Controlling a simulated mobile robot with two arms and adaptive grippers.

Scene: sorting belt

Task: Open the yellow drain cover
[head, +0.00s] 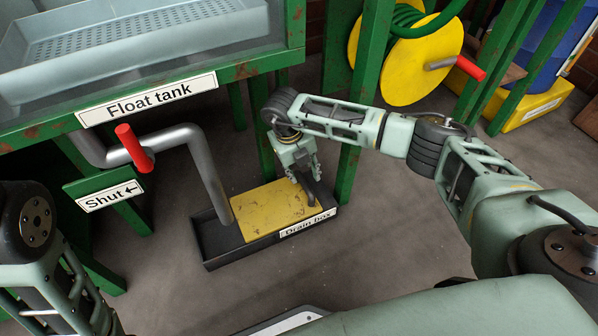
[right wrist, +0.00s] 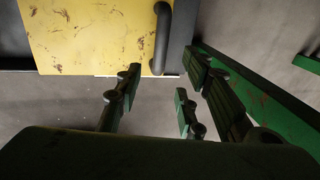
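The yellow drain cover (head: 268,207) lies flat on the black drain box (head: 218,252), scuffed and stained. Its dark bar handle (right wrist: 161,40) is near the cover's right edge in the right wrist view. My right gripper (head: 305,176) points down over the right end of the cover and partly hides the handle in the head view. In the right wrist view its fingers (right wrist: 163,78) are spread apart with nothing between them, and the handle shows beyond the fingertips. I cannot tell whether any finger touches it. My left arm is at the lower left; its gripper is out of view.
A grey pipe (head: 211,180) comes down to the box's left part, with a red lever (head: 134,148) above a "Shut" sign (head: 110,195). A green post (head: 350,150) stands close behind the box's right end. Floor in front is clear.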

